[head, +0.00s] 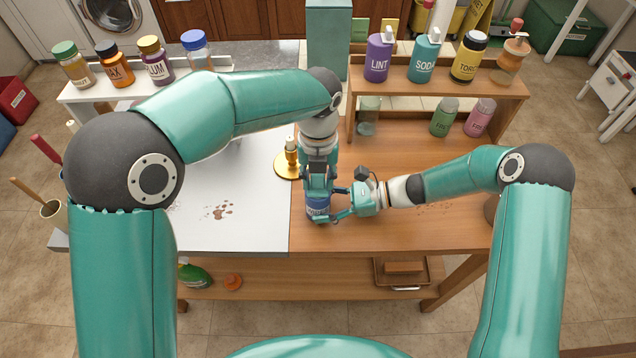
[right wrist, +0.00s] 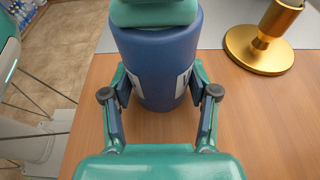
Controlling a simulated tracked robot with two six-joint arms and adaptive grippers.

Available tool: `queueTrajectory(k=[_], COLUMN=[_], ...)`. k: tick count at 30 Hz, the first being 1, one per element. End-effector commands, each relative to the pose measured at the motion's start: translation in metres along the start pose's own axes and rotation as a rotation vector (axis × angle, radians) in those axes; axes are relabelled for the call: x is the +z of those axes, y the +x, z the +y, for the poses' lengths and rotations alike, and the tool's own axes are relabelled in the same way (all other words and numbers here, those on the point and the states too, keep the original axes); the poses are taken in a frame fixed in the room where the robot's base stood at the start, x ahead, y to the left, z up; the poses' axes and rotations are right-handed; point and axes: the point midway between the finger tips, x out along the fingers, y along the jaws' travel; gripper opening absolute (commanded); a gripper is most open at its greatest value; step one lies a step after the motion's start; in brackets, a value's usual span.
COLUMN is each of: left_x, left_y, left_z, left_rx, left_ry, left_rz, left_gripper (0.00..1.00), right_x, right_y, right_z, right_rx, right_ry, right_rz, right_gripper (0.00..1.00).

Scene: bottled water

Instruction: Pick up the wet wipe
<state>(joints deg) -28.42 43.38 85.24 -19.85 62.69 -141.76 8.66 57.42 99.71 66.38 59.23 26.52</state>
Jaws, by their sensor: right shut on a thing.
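The wet wipe seems to be the blue canister (head: 317,208), upright on the wooden part of the table near its front edge. In the right wrist view it is a blue cylinder (right wrist: 158,65) with pale label patches at its sides. My right gripper (head: 335,204) comes in from the right and is shut on the canister, one finger on each side (right wrist: 158,85). My left gripper (head: 319,185) points down right over the canister, hiding its top. Whether the left fingers are open or shut cannot be made out.
A brass stand (head: 288,166) is close to the left of the canister. A wooden shelf (head: 440,85) with several bottles rises at the back right. A white board (head: 235,225) with brown stains covers the table's left part. The front right tabletop (head: 430,228) is mostly clear.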

Motion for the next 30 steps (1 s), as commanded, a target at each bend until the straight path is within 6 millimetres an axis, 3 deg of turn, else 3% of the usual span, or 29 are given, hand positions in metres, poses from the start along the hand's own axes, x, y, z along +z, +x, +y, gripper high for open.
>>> queueTrajectory(k=[2, 16, 30], left_x=[0.0, 0.001, 0.001], left_y=[0.0, -0.007, -0.085], left_z=[0.0, 0.0, -0.001], left_rx=[0.0, -0.001, -0.001], left_ry=[0.0, 0.0, 0.001], left_rz=[0.0, -0.002, -0.003], left_gripper=[0.19, 0.18, 0.18], right_x=[0.0, 0.0, 0.0], right_y=[0.0, 0.0, 0.0], right_z=[0.0, 0.0, 0.0], right_rx=[0.0, 0.0, 0.0], right_ry=[0.0, 0.0, 0.0], right_rz=[0.001, 0.001, 0.001], right_gripper=[0.28, 0.28, 0.28])
